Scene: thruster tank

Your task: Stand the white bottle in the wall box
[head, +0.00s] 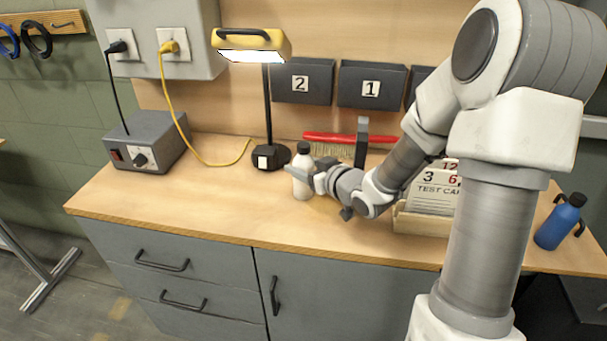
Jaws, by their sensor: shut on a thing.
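The white bottle (302,176) with a black cap stands upright at the middle of the wooden worktop, just right of the lamp's foot. My gripper (303,174) reaches it from the right and is shut on it. The far finger is partly hidden by the bottle and the near part of the hand. Dark wall boxes hang on the back panel above: one marked 2 (302,82), one marked 1 (372,86), and another (418,78) partly hidden by my arm. Their insides are not visible.
A yellow-headed lamp (268,110) stands close behind the bottle. A red-handled brush (340,138) lies behind my gripper. A card holder (420,222) and blue bottle (560,222) stand to the right. A grey power box (147,143) with cables is left. The front-left worktop is clear.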

